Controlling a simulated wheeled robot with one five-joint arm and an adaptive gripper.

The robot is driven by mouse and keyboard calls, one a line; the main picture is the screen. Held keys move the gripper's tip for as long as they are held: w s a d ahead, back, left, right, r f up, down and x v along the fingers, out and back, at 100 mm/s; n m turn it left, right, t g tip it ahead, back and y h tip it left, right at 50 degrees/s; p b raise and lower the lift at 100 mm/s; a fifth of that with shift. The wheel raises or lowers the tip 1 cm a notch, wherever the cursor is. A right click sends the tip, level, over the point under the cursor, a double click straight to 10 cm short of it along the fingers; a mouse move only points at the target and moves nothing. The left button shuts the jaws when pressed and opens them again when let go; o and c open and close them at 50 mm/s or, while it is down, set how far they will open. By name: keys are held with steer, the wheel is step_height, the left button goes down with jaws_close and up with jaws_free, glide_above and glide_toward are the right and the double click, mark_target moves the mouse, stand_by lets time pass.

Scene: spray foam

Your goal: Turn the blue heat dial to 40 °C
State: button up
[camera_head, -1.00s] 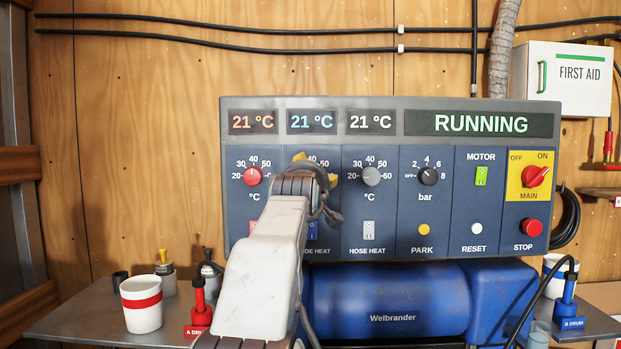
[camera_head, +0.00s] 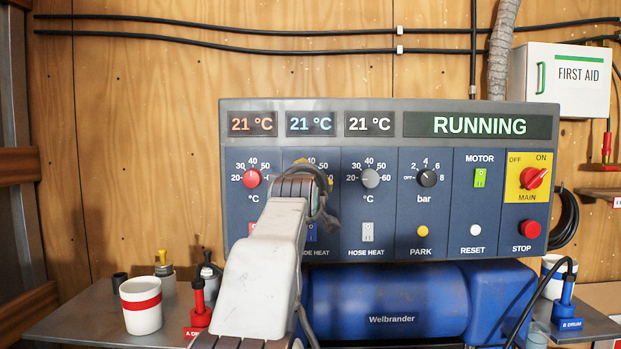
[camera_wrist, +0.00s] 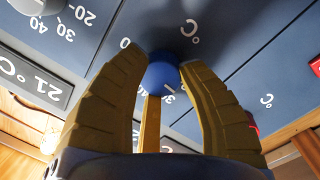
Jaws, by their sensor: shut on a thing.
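The blue heat dial (camera_wrist: 162,76) shows in the wrist view, between the yellow fingertips of my gripper (camera_wrist: 163,64). The fingers are closed against its two sides. A white mark and part of the scale show beside the dial, but I cannot read its setting for certain. In the head view, my gripper (camera_head: 315,175) and arm cover the dial and most of its panel column. The blue-lettered display (camera_head: 310,123) above that column reads 21 °C.
The red dial (camera_head: 252,178) is close on the left and the grey hose dial (camera_head: 370,178) close on the right. The bar dial (camera_head: 427,177) and main switch (camera_head: 534,177) are further right. A white cup (camera_head: 141,306) and red drum pump (camera_head: 199,304) stand lower left.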

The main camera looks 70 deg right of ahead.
steer(key=shift+w+r+m+p, duration=0.15)
steer(key=shift+m+p, duration=0.5)
steer(key=shift+m, duration=0.9)
steer(key=shift+s+r+m+p, duration=0.15)
steer(key=shift+m+p, duration=0.5)
steer(key=shift+m, duration=0.9)
steer(key=shift+w+r, duration=0.1)
steer(key=shift+w, duration=0.05)
steer(key=o, duration=0.8)
steer(key=shift+c, duration=0.2)
steer(key=o, duration=0.4)
steer(key=shift+f+y, duration=0.25)
steer(key=shift+y, duration=0.05)
steer(key=shift+o, duration=0.2)
steer(key=shift+a, duration=0.1)
steer(key=v, duration=1.1)
steer(key=shift+a, duration=0.4)
